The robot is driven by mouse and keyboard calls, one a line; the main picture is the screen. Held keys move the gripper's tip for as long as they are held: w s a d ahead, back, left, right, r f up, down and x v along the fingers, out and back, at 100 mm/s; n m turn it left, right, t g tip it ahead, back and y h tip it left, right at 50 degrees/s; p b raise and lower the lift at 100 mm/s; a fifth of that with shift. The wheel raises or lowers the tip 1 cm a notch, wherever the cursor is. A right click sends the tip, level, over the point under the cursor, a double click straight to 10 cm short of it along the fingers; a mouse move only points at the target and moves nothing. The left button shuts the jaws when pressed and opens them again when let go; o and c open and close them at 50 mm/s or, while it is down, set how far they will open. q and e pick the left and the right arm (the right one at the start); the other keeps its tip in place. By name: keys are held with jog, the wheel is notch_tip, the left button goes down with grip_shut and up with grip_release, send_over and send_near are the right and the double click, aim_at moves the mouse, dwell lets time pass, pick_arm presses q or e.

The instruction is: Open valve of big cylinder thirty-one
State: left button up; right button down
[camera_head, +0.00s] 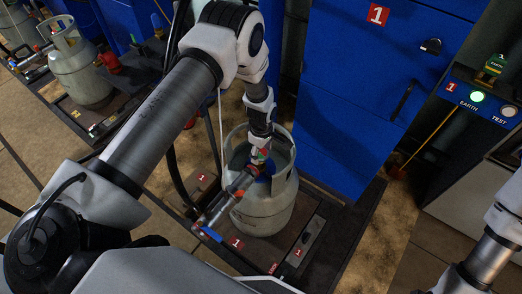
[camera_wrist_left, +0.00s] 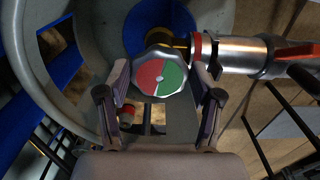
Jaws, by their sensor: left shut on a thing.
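A grey gas cylinder (camera_head: 262,215) with a ring collar stands on a dark scale platform in the head view. No number thirty-one is readable on it. Its round valve knob (camera_wrist_left: 160,76), half red and half green, faces the left wrist camera inside the collar. My left gripper (camera_head: 259,152) reaches down into the collar from above. In the left wrist view its two fingers (camera_wrist_left: 161,82) stand on either side of the knob, shut on it. A metal hose coupling (camera_head: 232,189) with red parts joins the valve. My right gripper is out of view.
A blue cabinet (camera_head: 360,90) marked 1 stands behind the cylinder. A panel with a lit green EARTH lamp (camera_head: 478,96) is at right. Another grey cylinder (camera_head: 80,70) stands at upper left. Dark hoses run left of the scale.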

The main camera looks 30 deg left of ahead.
aim_at(261, 153)
pick_arm(q)
jog(key=shift+n, duration=0.6)
jog(key=o, duration=1.1)
jog(key=shift+o, duration=0.2)
notch_tip(261, 153, up, 12)
